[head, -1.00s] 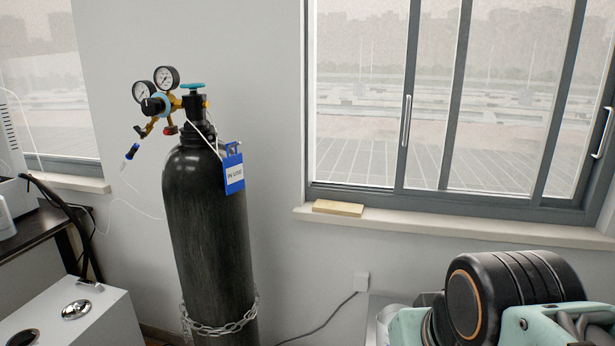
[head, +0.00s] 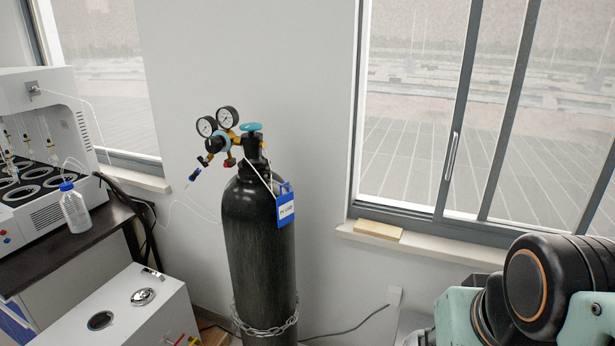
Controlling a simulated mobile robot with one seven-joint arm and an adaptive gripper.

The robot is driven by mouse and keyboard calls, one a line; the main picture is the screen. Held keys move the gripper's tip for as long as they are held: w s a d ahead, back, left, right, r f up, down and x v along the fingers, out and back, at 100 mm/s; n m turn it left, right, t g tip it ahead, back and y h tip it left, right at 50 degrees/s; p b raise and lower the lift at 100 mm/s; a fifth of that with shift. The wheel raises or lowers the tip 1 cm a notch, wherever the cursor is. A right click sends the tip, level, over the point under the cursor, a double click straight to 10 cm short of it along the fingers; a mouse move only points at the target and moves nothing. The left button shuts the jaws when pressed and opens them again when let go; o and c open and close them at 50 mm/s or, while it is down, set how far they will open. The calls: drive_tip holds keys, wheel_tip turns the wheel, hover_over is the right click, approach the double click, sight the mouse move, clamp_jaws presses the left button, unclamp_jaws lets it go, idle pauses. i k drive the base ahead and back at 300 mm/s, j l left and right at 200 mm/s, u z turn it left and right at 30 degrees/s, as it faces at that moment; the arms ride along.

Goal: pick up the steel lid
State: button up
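A small round shiny steel lid (head: 143,297) lies on the top of a white box-shaped unit (head: 150,318) at the lower left of the head view. A dark round opening (head: 101,320) is in the same top, to the left and nearer than the lid. My gripper is not in view; only part of my arm shows at the lower right, well apart from the lid.
A black gas cylinder (head: 258,245) with gauges stands right of the white unit, with a chain around it. A dark bench (head: 95,230) at the left bears the white distiller (head: 35,120) and a blue-capped bottle (head: 74,208). A wooden block (head: 378,229) lies on the windowsill.

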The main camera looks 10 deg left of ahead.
sight(142, 296)
drive_tip(key=u, duration=1.7)
